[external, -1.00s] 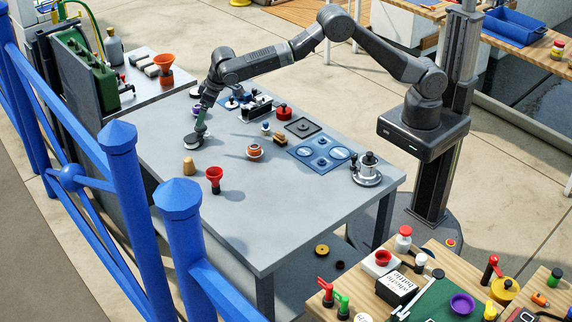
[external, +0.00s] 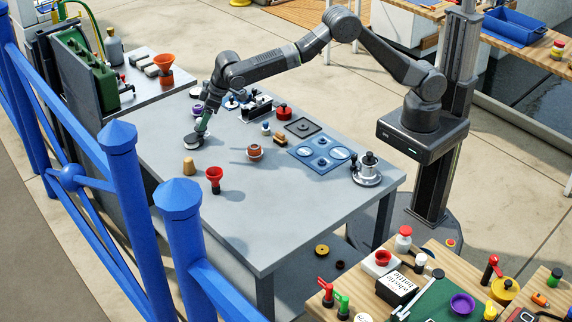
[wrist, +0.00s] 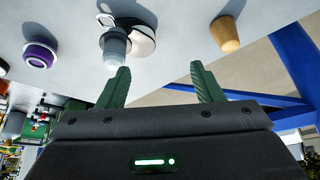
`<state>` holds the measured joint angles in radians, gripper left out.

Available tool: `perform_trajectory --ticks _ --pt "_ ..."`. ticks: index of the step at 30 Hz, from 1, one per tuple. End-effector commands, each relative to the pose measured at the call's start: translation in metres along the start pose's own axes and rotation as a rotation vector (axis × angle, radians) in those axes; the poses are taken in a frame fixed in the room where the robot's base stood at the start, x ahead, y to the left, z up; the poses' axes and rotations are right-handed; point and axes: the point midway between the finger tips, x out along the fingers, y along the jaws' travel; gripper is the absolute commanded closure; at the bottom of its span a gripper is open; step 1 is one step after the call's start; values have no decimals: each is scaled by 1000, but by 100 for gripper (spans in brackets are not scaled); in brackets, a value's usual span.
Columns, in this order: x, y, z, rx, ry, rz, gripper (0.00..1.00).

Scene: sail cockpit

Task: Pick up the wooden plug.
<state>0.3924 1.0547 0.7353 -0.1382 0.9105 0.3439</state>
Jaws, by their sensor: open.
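The wooden plug (external: 189,168) is a small tan tapered piece standing on the grey table, left of a red funnel-shaped piece. In the wrist view the plug (wrist: 225,34) shows at the upper right, beyond the right fingertip and clear of it. My gripper (external: 205,128) is low over the table, beyond the plug in the external view, beside a white and dark round piece. In the wrist view its two green fingers (wrist: 161,80) stand apart with nothing between them.
The white and dark round piece (external: 193,141) is close to my gripper. The red funnel-shaped piece (external: 214,178) and a brown round piece (external: 254,152) stand near the plug. A purple ring (wrist: 40,54) lies left in the wrist view. The table's near part (external: 262,225) is clear.

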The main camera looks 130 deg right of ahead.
Motion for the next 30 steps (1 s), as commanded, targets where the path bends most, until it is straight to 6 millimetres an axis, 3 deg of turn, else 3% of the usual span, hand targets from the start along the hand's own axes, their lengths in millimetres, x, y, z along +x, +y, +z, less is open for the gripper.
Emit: perform_trajectory --ticks 1,3,6,10,22,30 --pt "0 -30 6 -75 30 -39 40" --pt "-8 -59 9 -160 68 -83 40" --pt "-16 -84 11 -235 103 -118 40" --pt "-6 -90 10 -254 109 -125 40" --pt "53 -98 3 -251 109 -124 40" --pt "67 -100 2 -251 109 -124 40"
